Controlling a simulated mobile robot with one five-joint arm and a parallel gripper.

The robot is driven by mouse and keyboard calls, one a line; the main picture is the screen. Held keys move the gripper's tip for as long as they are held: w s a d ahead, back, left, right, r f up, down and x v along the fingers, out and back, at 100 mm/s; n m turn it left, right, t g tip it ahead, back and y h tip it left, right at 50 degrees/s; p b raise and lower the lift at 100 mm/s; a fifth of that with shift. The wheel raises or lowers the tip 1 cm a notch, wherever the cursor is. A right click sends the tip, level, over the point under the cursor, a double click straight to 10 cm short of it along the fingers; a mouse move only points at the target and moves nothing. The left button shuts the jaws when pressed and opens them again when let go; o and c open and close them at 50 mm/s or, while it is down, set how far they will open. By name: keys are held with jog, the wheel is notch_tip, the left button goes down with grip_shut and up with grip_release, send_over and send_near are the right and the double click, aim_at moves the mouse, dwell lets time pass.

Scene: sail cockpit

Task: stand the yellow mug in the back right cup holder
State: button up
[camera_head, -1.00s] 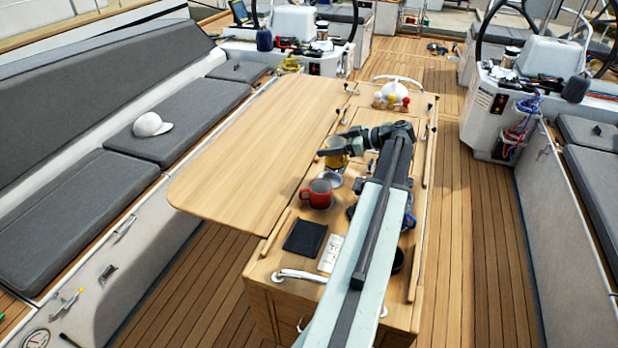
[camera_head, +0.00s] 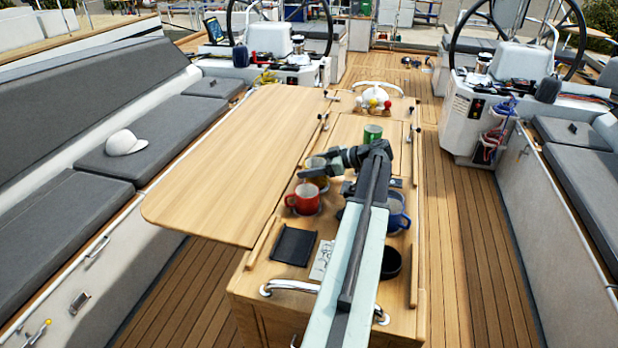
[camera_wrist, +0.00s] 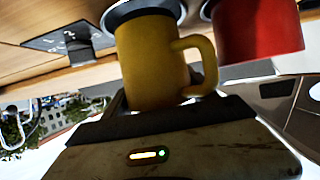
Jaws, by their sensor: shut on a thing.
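The yellow mug (camera_head: 316,163) is partly hidden behind my gripper (camera_head: 312,176) over the cockpit table, just behind the red mug (camera_head: 305,199). In the wrist view, which looks upside down, the yellow mug (camera_wrist: 152,62) fills the middle with its handle to the right. My gripper (camera_wrist: 152,104) is shut on it. A dark and silver ring (camera_wrist: 142,12) shows at the mug's bottom end; I cannot tell whether the mug sits in it or above it. My arm hides part of the holder area, and I cannot make out the back right cup holder.
The red mug also shows close beside the yellow one in the wrist view (camera_wrist: 258,28). A blue mug (camera_head: 398,213) stands right of my arm, with a black round holder (camera_head: 390,263) nearer. A green can (camera_head: 373,132) stands farther back. The left table leaf (camera_head: 225,170) is clear.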

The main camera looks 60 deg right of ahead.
jog(key=shift+f+b, duration=0.65)
jog(key=shift+f, duration=0.75)
jog(key=o, duration=1.5)
jog(key=shift+r, duration=0.15)
jog(key=shift+c, duration=0.2)
jog(key=shift+r, duration=0.15)
jog(key=p+v, duration=0.5)
jog(key=v, duration=0.7)
jog(key=shift+p, duration=0.3)
jog(key=shift+s, duration=0.1)
